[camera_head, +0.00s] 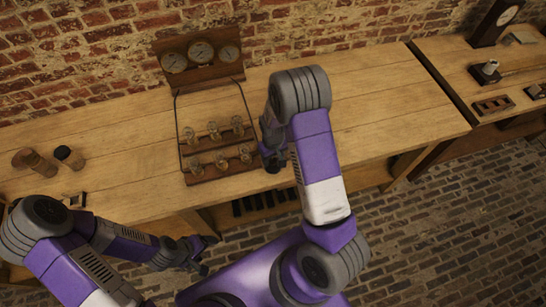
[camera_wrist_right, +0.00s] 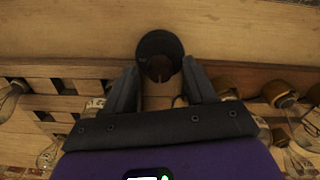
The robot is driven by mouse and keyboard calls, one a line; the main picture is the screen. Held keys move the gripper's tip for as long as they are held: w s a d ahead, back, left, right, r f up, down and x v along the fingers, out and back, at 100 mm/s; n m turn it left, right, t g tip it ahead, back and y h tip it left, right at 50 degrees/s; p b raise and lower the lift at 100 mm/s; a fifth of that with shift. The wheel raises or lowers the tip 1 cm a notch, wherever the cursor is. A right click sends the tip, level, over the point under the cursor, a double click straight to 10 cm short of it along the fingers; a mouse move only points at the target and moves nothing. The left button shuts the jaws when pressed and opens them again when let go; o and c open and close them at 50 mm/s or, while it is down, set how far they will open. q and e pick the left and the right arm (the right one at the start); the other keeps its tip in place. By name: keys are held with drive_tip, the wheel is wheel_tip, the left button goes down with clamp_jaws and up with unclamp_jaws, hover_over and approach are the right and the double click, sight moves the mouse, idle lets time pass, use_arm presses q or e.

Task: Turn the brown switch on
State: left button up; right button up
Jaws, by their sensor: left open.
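I cannot clearly pick out a brown switch in either view. My right gripper (camera_head: 271,156) points down at the right side of a wooden rack (camera_head: 213,174) of glass bulbs, and my arm hides part of that area. In the right wrist view, the right gripper's fingers (camera_wrist_right: 161,85) stand apart, with a dark round piece (camera_wrist_right: 160,36) at their tips. Whether they touch it is unclear. My left gripper (camera_head: 196,254) is open and empty in front of the table's front edge. A small dark piece with a light middle (camera_head: 76,200) lies at the table's left front.
A wooden panel with several round gauges (camera_head: 201,54) stands at the back by the brick wall. A brown cylinder (camera_head: 35,163) and a dark-topped one (camera_head: 69,157) stand at left. A second table (camera_head: 455,62) at right holds small devices. The bench (camera_head: 385,115) right of my arm is clear.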

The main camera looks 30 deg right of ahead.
clamp_jaws()
drive_tip(key=m, duration=0.8)
drive_tip(key=shift+m+p, duration=0.3)
drive_tip(key=shift+p, duration=0.1)
drive_tip(key=m+p, duration=0.1)
drive_tip(key=m, duration=0.3)
drive_tip(key=m+p, duration=0.1)
drive_tip(key=m, duration=0.4)
drive_tip(key=shift+p, duration=0.3)
drive_tip(key=shift+m, duration=0.3)
